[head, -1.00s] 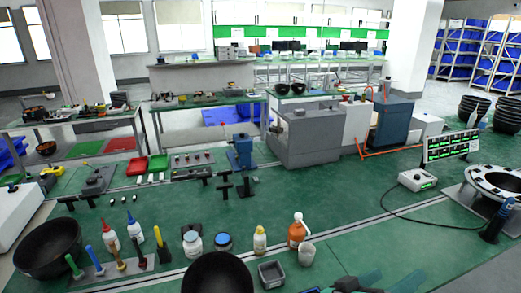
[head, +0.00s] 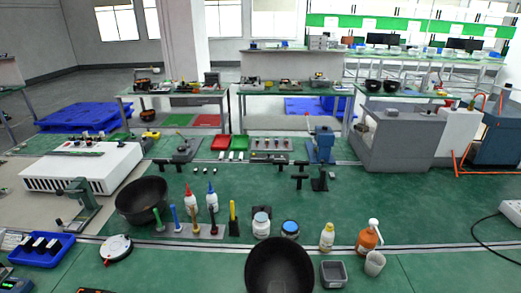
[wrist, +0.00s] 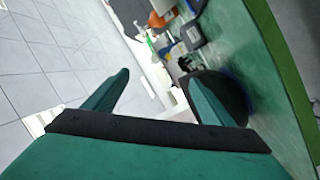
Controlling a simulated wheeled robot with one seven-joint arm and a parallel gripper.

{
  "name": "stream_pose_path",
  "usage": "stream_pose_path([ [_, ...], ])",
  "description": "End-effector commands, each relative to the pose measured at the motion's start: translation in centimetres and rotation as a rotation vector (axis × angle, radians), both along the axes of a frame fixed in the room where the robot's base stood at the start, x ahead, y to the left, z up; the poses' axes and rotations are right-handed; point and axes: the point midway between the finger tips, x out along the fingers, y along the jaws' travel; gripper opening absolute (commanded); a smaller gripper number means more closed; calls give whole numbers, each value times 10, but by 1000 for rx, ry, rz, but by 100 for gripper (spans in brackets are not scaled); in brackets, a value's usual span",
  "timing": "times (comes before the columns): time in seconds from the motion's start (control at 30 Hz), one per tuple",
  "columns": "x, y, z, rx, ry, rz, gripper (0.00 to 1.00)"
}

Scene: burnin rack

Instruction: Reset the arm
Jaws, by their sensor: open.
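My gripper (wrist: 157,82) shows in the wrist view with its two green fingers spread apart and nothing between them. It appears to hang above or beyond the edge of the green workbench (wrist: 245,60), with pale floor tiles on the left of that view. A black bowl (wrist: 232,92) lies behind the right finger, partly hidden by it. A grey square bin (wrist: 191,37) and an orange bottle (wrist: 160,18) are farther off. My gripper does not show in the head view.
In the head view, the bench holds a black bowl (head: 279,266), another bowl (head: 142,202), an orange bottle (head: 368,238), a square bin (head: 333,273) and a blue tray (head: 42,249). Several upright coloured tools stand near the left bowl. The green surface right of the bottles (head: 430,215) is clear.

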Motion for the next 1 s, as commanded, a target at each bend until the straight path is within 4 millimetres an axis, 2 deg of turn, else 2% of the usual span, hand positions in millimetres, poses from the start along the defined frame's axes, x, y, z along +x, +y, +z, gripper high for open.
stream_pose_path([
  [0.03,-12,14,-16,40,19,41,77],
  [0.1,-27,35,-33,105,29,94,77],
  [0.3,-80,90,-70,321,55,207,77],
  [0.43,-119,122,-84,480,63,247,77],
  [0.6,-167,157,-91,689,57,256,77],
  [0.8,-201,177,-88,845,38,238,77],
  [1.0,-209,181,-86,886,28,230,77],
])
